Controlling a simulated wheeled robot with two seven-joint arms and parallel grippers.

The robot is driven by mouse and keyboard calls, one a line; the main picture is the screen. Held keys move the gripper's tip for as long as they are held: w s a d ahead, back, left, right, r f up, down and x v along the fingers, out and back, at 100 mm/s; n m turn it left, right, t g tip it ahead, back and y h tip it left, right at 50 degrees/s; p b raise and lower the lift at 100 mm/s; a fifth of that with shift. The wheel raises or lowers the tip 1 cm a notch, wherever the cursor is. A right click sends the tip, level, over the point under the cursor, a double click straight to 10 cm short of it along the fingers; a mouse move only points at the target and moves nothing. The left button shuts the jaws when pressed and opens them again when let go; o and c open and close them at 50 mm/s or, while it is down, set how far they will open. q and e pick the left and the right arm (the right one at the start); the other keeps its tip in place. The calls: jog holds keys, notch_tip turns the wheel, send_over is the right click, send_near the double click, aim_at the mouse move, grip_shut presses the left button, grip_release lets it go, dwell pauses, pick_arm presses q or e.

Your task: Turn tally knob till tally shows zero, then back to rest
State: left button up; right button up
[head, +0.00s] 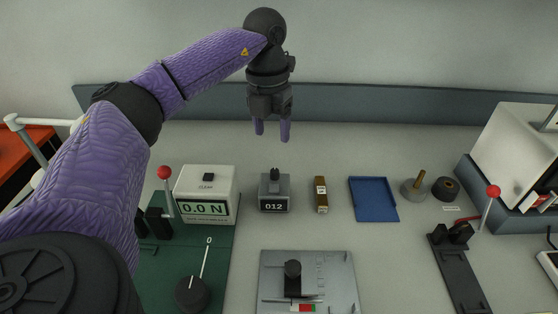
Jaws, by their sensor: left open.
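The tally (274,194) is a small grey box on the bench, and its dark window reads 012. Its black knob (275,174) stands on top of the box. My left gripper (272,134) hangs above and behind the tally with its two purple fingers pointing down. The fingers are apart and nothing is between them. They do not touch the knob. My right gripper is not in the picture.
A white force display (206,183) reading 0.0 N stands left of the tally, by a red-ball lever (164,173). Right are a brown block (321,194), a blue tray (373,212) and a black roll (446,187). A metal plate (333,272) lies in front.

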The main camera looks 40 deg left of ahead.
aim_at(274, 170)
pick_arm(q)
jog(key=f+b, duration=0.1)
jog(key=f, duration=0.2)
jog(key=f+b, duration=0.1)
jog(key=f, duration=0.2)
jog(key=f+b, duration=0.1)
jog(key=f, duration=0.3)
jog(key=shift+d, duration=0.25)
jog(key=shift+r, duration=0.1)
jog(key=c, duration=0.8)
grip_shut()
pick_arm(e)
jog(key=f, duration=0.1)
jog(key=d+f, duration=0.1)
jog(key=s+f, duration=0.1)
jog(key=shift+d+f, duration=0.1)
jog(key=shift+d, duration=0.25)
